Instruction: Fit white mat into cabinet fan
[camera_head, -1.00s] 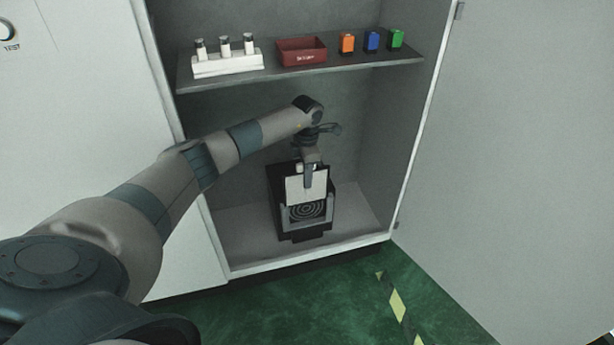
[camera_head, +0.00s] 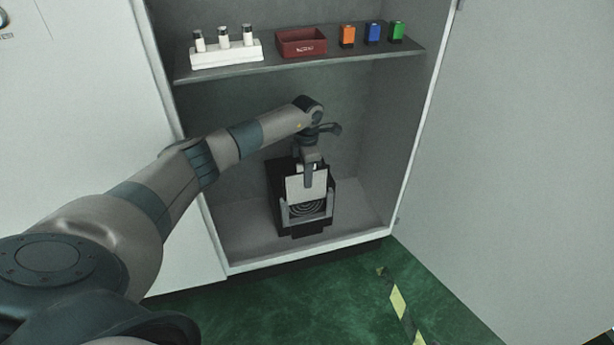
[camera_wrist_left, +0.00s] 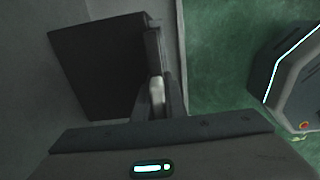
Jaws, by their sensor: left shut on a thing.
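The white mat (camera_head: 306,188) is a flat, pale square panel, upright against the front of the black cabinet fan (camera_head: 277,198). Its lower edge is between the fan's pale side rails and covers the upper part of the ringed grille, which still shows below it. My left gripper (camera_head: 308,181) points down and is shut on the mat's upper part. In the left wrist view the dark fan housing (camera_wrist_left: 97,68) is at the left of my left gripper (camera_wrist_left: 158,98); the mat is hard to make out there. My right gripper is not in view.
The fan stands on the cabinet floor (camera_head: 362,218). Above my arm a shelf (camera_head: 300,70) holds a white rack (camera_head: 227,55) with bottles, a red bin (camera_head: 302,44) and orange, blue and green blocks. The open door (camera_head: 510,150) bounds the right side.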

